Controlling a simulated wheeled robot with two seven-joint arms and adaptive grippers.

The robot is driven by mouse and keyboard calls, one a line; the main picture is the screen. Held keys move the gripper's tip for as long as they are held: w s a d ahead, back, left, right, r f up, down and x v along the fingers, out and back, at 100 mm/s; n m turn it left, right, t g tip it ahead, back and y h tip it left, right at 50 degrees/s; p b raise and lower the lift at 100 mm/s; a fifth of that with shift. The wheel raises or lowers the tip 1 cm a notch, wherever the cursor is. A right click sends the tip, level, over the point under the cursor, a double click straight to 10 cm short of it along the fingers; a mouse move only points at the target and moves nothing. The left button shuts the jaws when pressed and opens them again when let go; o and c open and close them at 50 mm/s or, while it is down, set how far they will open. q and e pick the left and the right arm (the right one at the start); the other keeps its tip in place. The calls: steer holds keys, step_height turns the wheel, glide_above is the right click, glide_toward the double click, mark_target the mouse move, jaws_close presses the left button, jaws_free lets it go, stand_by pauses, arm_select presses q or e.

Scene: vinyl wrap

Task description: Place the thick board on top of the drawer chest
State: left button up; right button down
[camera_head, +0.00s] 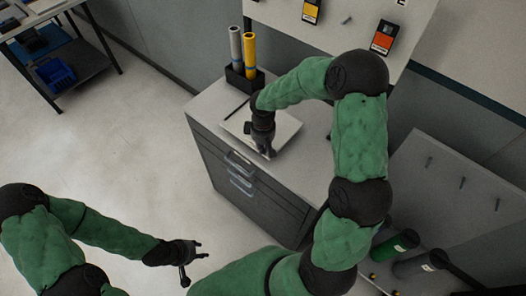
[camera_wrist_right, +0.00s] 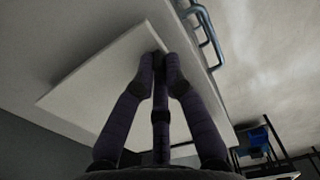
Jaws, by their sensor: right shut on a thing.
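The thick board (camera_head: 287,127) is a flat white slab over the top of the drawer chest (camera_head: 246,184), near its front edge. In the right wrist view the board (camera_wrist_right: 95,85) fills the middle, with the chest's drawer handles (camera_wrist_right: 207,38) beyond it. My right gripper (camera_head: 268,153) is shut on the board's near edge, and its fingers (camera_wrist_right: 160,62) meet at that edge. I cannot tell whether the board fully rests on the chest top or is slightly above it. My left gripper (camera_head: 192,262) is empty above the floor, with its fingers spread apart.
A black holder (camera_head: 243,79) with a white roll and a yellow roll (camera_head: 249,52) stands at the back left of the chest top. A pegboard (camera_head: 460,185) and dark and green rolls (camera_head: 394,246) are at the right. A table with a blue bin (camera_head: 55,73) stands far left. The floor between is clear.

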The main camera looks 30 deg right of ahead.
steer(key=shift+f, duration=1.55)
steer(key=shift+f+b, duration=0.15)
steer(key=shift+b, duration=0.2)
steer(key=c, duration=1.3)
jaws_free()
steer(key=shift+r, duration=0.2)
